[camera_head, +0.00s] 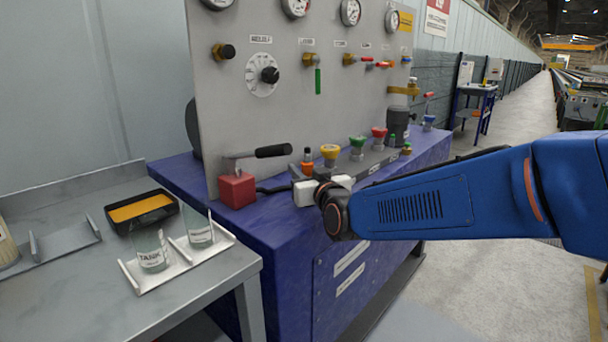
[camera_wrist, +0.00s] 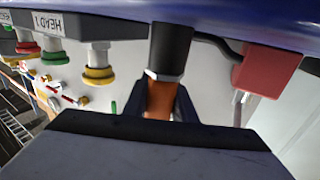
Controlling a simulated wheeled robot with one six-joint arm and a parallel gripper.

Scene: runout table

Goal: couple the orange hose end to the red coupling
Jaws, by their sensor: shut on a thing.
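The orange hose end (camera_head: 307,168) stands roughly upright in my gripper (camera_head: 303,178), left of the row of couplings. In the wrist view its orange body (camera_wrist: 158,98) sits between the dark fingers of my gripper (camera_wrist: 158,108), with a black sleeve beside it. My gripper is shut on it. The red coupling (camera_head: 379,133) stands on the grey manifold, beyond the yellow and green ones and apart from the hose end. The red coupling also shows at the left of the wrist view (camera_wrist: 28,47), which looks upside down. The hose end's lower part is hidden by my gripper in the head view.
A yellow coupling (camera_head: 329,151) and a green coupling (camera_head: 357,143) stand between hose end and red coupling. A blue coupling (camera_head: 429,121) is farther right. A red block (camera_head: 236,189) with a black-handled lever is left. The gauge panel (camera_head: 285,110) rises behind.

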